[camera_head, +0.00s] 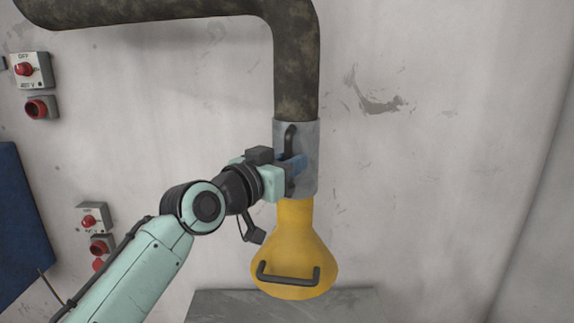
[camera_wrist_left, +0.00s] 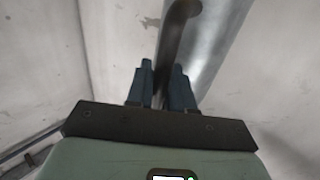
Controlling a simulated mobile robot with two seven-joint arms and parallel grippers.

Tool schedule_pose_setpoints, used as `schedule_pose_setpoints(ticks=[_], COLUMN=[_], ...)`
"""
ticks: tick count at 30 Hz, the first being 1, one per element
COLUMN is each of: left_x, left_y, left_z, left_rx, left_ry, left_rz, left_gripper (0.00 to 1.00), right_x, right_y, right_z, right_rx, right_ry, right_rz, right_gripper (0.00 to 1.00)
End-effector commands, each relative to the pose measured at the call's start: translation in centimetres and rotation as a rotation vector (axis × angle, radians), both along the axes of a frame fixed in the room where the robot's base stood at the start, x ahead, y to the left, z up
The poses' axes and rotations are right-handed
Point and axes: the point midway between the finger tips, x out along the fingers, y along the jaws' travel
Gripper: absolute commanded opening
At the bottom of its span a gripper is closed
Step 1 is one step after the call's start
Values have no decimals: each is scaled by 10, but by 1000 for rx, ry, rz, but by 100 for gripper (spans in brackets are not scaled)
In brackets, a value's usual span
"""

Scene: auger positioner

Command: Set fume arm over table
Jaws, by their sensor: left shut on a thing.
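The fume arm shows in the head view as a dark mottled pipe (camera_head: 296,70) that comes in from the upper left and bends down. Below it are a grey metal collar (camera_head: 309,180) with a black handle (camera_head: 291,138) and a yellow hood (camera_head: 296,240) with a dark bar handle (camera_head: 288,279). My left gripper (camera_head: 297,165) is at the collar, shut on its handle. In the left wrist view, the handle (camera_wrist_left: 178,35) runs up from between the fingers (camera_wrist_left: 160,88), beside the metal collar (camera_wrist_left: 222,35). A grey table (camera_head: 290,305) shows below the hood. My right gripper is not in view.
Switch boxes (camera_head: 30,69) with red buttons are on the wall at the upper left, and more (camera_head: 91,219) are lower down. A dark blue panel (camera_head: 20,225) stands at the left edge. The wall right of the pipe is bare.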

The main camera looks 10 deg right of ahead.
Motion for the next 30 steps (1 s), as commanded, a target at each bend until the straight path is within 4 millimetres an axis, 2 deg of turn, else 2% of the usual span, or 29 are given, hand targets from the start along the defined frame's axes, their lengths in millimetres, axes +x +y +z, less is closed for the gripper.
schedule_pose_setpoints(ticks=[10,11,12,23,26,30], left_x=[1,1,1,-2,-11,-31], left_y=[1,1,1,4,13,33], left_z=[1,1,1,0,-2,-4], left_rx=[-1,-1,-1,-2,-4,-4], left_ry=[-5,-5,-5,-1,-1,1], left_rz=[5,5,5,3,5,6], left_gripper=[0,28,38,38,38,38], right_x=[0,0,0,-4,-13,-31], right_y=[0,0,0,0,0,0], right_z=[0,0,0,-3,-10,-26], right_rx=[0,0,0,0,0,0], right_ry=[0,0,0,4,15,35], right_rz=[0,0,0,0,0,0], right_gripper=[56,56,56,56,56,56])
